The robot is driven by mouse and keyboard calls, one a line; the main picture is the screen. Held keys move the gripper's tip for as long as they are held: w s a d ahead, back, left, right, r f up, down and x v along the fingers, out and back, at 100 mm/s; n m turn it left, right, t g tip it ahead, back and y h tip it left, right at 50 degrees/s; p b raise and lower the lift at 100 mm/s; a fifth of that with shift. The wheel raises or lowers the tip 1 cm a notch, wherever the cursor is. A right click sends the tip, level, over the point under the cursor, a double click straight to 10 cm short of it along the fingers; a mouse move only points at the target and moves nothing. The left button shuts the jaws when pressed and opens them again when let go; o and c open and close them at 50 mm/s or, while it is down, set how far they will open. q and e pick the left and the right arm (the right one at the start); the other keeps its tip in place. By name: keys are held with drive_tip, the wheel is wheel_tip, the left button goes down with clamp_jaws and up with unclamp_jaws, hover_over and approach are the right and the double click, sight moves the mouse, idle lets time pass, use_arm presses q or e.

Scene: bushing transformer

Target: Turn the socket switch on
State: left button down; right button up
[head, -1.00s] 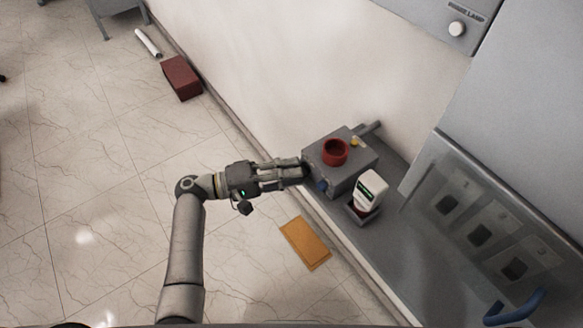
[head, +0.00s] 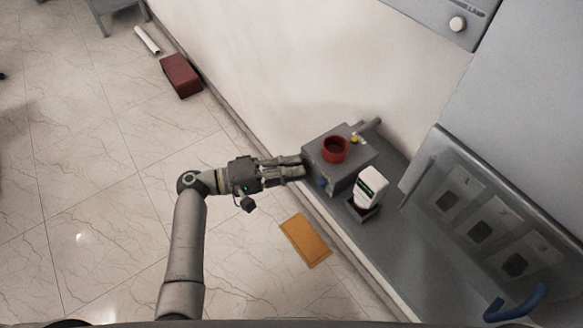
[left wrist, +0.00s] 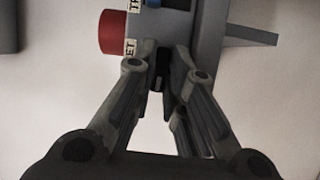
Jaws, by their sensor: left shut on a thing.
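A grey control box (head: 347,172) with a red round part on top stands on the grey ledge by the wall. My left gripper (head: 302,171) reaches the box's left face from the left. In the left wrist view the gripper (left wrist: 162,80) has its fingertips close together on a small dark switch (left wrist: 160,57) on the box's face. A label ending in "ET" (left wrist: 130,48) is beside it. The fingers hide much of the switch, so I cannot tell its position. My right gripper is not in view.
A blue button (head: 321,183) is on the same face, close to my fingers. A white device (head: 370,184) stands in a small holder right of the box. A clear cover (head: 440,160) is over panels at right. Open floor lies at left.

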use_arm(q)
drive_tip(key=shift+s+d+r+m+t+y+b, duration=0.1)
drive_tip(key=shift+m+t+y+b, duration=0.7)
drive_tip(key=shift+m, duration=1.35)
drive_tip(key=shift+s+d+r+m+t+y+b, duration=0.1)
drive_tip(key=shift+s+m+t+y+b, duration=0.2)
drive_tip(key=shift+m+y, duration=1.45)
drive_tip(key=shift+w+r+m+t+y+b, duration=0.1)
drive_tip(key=shift+m+t+y+b, duration=0.45)
drive_tip(key=shift+m, duration=1.95)
drive_tip(key=c, duration=1.8)
unclamp_jaws()
drive_tip(key=shift+o, duration=0.2)
drive_tip(key=v, duration=1.2)
drive_tip(key=shift+s, duration=0.2)
